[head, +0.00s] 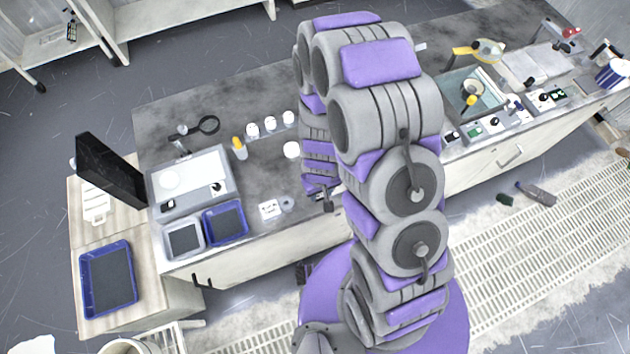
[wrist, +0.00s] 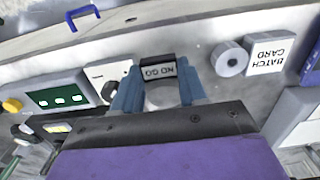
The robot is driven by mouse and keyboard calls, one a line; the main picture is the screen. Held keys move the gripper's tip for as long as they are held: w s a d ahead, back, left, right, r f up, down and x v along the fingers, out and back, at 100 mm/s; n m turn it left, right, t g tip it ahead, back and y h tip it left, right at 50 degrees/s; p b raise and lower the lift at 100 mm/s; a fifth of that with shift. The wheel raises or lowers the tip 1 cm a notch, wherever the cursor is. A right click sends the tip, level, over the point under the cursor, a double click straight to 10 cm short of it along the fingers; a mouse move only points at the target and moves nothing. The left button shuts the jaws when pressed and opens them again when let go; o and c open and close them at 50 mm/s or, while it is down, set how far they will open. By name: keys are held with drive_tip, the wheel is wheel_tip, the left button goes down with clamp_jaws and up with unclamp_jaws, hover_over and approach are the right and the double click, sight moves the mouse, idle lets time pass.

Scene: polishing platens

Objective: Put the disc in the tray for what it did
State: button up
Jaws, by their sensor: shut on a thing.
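My gripper (wrist: 158,92) shows in the wrist view with its two blue-grey fingers shut on a pale grey disc (wrist: 161,97). A dark block with a label reading "NO GO" (wrist: 159,71) sits right beyond the disc, between the fingertips. I cannot tell whether the disc touches it. A grey-white tray (head: 167,248) and a blue tray (head: 207,239) stand side by side at the bench's front left. Another blue tray (head: 84,292) lies on the lower side table. No tray label is readable.
A batch card (wrist: 269,54) and a grey ring (wrist: 230,60) lie right of the gripper. A green panel (wrist: 58,98) with knobs stands left of it.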

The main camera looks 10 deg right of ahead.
sight(320, 195)
drive_tip(key=shift+s+r+p, duration=0.1)
drive_tip(key=shift+r+p, duration=0.2)
drive_tip(key=shift+r, duration=0.3)
drive_tip(key=shift+r+p, duration=1.05)
drive_tip(key=shift+r, duration=0.9)
drive_tip(key=shift+f, duration=0.1)
